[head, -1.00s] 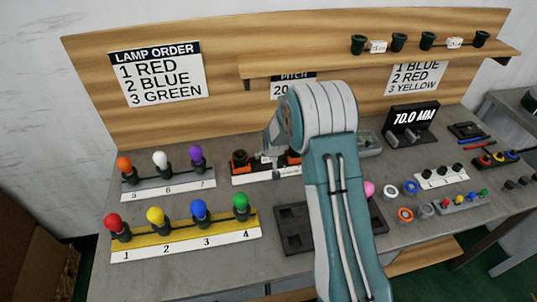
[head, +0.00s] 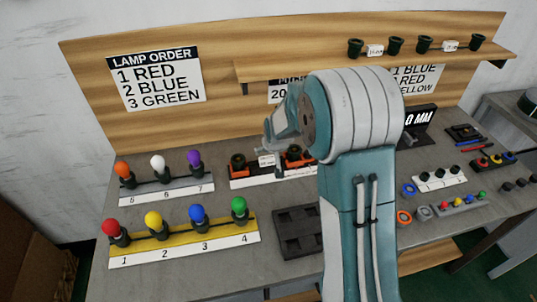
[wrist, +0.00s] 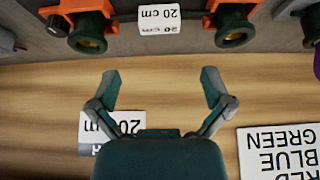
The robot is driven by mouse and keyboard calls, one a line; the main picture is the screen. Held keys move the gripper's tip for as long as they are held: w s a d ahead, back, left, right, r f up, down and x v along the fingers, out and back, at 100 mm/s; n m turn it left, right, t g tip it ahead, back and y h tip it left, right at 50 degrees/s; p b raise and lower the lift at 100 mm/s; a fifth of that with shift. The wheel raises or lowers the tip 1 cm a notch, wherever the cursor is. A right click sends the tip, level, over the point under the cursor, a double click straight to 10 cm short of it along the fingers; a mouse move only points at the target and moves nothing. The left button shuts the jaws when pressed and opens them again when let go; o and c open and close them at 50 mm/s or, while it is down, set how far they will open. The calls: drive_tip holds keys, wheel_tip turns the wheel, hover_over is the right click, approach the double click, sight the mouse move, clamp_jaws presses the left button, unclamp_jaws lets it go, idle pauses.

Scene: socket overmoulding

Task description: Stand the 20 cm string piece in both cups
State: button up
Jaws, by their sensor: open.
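In the head view two dark sockets stand in orange holders on a white strip, the left socket (head: 238,160) and the right socket (head: 293,153). A white label (head: 266,160) sits between them. The wrist view shows the same left-right pair swapped or turned, with sockets (wrist: 88,37) and (wrist: 235,32), an orange holder (wrist: 78,8), and a label reading 20 cm (wrist: 159,18). My gripper (wrist: 162,82) is open and empty, its fingers spread and apart from the sockets. It also shows near the label in the head view (head: 275,150). How deep the sockets sit is unclear.
A shelf (head: 300,67) above holds several dark sockets with labels. Lamp racks stand left (head: 160,193) and front left (head: 185,243). A dark tray (head: 298,232) lies in front. Rings and small parts lie right. My arm hides some of the bench.

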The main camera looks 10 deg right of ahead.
drive_tip(key=shift+s+r, duration=0.4)
drive_tip(key=shift+r, duration=0.15)
drive_tip(key=shift+r, duration=0.1)
drive_tip(key=s+f+v, duration=0.1)
drive_tip(key=s+v, duration=0.1)
drive_tip(key=v, duration=0.8)
drive_tip(key=s+f+v, duration=0.1)
drive_tip(key=s+v, duration=0.1)
drive_tip(key=v, duration=0.7)
drive_tip(key=s+r, duration=0.2)
drive_tip(key=s, duration=0.7)
drive_tip(key=s+r, duration=0.2)
drive_tip(key=s, duration=0.8)
drive_tip(key=shift+s+r, duration=0.3)
drive_tip(key=shift+r, duration=0.05)
